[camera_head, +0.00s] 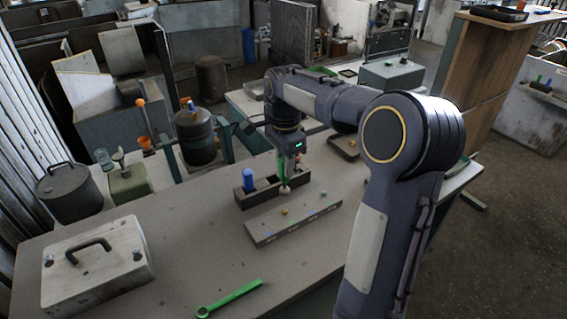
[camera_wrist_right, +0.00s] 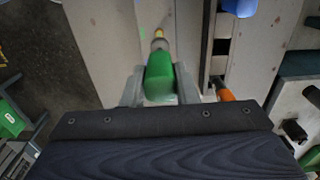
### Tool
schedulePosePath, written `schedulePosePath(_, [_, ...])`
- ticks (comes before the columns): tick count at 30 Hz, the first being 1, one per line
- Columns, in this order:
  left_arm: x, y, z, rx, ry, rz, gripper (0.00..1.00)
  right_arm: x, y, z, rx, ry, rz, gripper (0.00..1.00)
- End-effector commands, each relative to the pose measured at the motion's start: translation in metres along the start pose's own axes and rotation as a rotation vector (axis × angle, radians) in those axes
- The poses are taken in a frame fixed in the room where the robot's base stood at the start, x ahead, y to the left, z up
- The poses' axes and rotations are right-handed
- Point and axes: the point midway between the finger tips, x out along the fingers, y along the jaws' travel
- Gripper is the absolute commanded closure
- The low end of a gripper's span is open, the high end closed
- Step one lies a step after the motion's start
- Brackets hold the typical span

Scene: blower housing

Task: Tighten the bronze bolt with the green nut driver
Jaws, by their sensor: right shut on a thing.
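My right gripper (camera_head: 288,160) is shut on the green nut driver (camera_head: 283,170). Its green handle also shows between the fingers in the right wrist view (camera_wrist_right: 160,78), with the shaft pointing away from the gripper. In the head view the driver hangs upright, tip down, near the holder and behind the grey plate (camera_head: 292,217). A yellowish bolt head, seemingly the bronze bolt (camera_head: 284,211), is on this plate. In the wrist view a yellow spot lies at the driver's tip; I cannot tell whether they touch. My left gripper is not in view.
A dark holder (camera_head: 256,197) with a blue-handled tool (camera_head: 248,179) stands behind the plate. An orange handle (camera_wrist_right: 224,93) shows beside the driver in the wrist view. A green wrench (camera_head: 229,298) and a lidded box (camera_head: 97,264) lie on the table. The left table middle is clear.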

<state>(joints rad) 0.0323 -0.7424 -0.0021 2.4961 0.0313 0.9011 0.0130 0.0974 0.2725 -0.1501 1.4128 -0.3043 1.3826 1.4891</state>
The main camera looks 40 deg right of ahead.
Motion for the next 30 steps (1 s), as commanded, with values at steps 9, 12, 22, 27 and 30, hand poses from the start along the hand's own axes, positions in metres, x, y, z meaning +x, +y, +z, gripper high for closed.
schedulePosePath(9, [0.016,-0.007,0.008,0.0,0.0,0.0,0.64,0.02,0.0,0.0,-0.001,0.0,0.0,1.0])
schedulePosePath(12, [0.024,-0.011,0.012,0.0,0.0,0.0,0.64,0.03,0.0,0.0,-0.002,0.0,0.0,1.0])
schedulePosePath(22, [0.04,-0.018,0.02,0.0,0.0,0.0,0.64,0.055,0.0,0.0,-0.002,0.0,0.001,1.0])
schedulePosePath(27, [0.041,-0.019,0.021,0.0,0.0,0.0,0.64,0.058,0.0,0.0,-0.002,0.0,0.001,1.0])
schedulePosePath(30, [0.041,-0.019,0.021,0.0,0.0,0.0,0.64,0.058,0.0,0.0,-0.002,0.0,0.0,1.0])
